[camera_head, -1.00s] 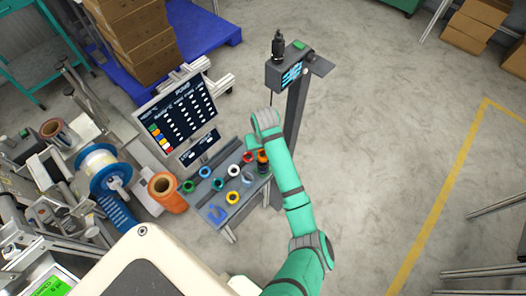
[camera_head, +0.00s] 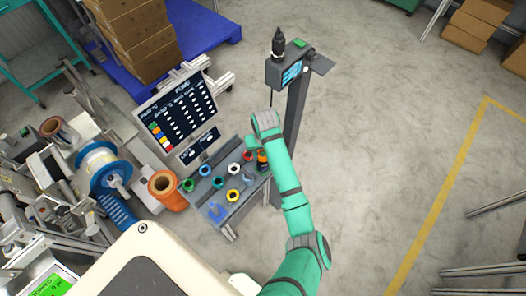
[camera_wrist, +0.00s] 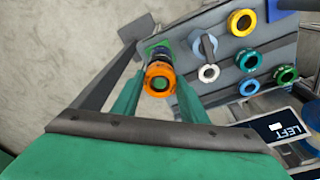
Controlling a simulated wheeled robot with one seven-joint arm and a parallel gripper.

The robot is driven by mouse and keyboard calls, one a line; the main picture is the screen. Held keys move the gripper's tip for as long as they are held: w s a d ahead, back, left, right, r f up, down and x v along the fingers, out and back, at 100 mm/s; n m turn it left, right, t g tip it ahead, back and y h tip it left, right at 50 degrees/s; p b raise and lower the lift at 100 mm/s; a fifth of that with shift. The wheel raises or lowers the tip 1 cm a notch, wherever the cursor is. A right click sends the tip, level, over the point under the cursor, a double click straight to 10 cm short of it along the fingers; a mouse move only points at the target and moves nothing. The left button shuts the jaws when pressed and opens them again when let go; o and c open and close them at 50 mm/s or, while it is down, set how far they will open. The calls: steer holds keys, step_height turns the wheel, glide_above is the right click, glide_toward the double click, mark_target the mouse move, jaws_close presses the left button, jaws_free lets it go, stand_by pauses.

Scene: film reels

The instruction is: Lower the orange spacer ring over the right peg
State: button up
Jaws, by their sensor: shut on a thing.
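The orange spacer ring (camera_wrist: 160,78) is between the two green fingers of my gripper (camera_wrist: 161,90) in the wrist view. The fingers are shut on it from both sides. A dark peg or stack (camera_wrist: 158,52) shows behind the ring, with a green patch at its base. The ring lines up with it, but I cannot tell how far it is around it. In the head view the orange ring (camera_head: 262,158) shows at the right end of the grey bench, just below my gripper, whose fingers are mostly hidden there.
A red ring (camera_head: 248,155) is close left of the orange one. A screen (camera_head: 180,110) stands behind the bench.

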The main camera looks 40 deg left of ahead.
steer(key=shift+f, duration=0.4)
steer(key=o, duration=1.2)
steer(key=shift+c, duration=0.2)
step_height(320, 180, up, 11)
steer(key=s, duration=0.1)
steer(key=shift+d+f, duration=0.15)
steer(key=shift+d, duration=0.3)
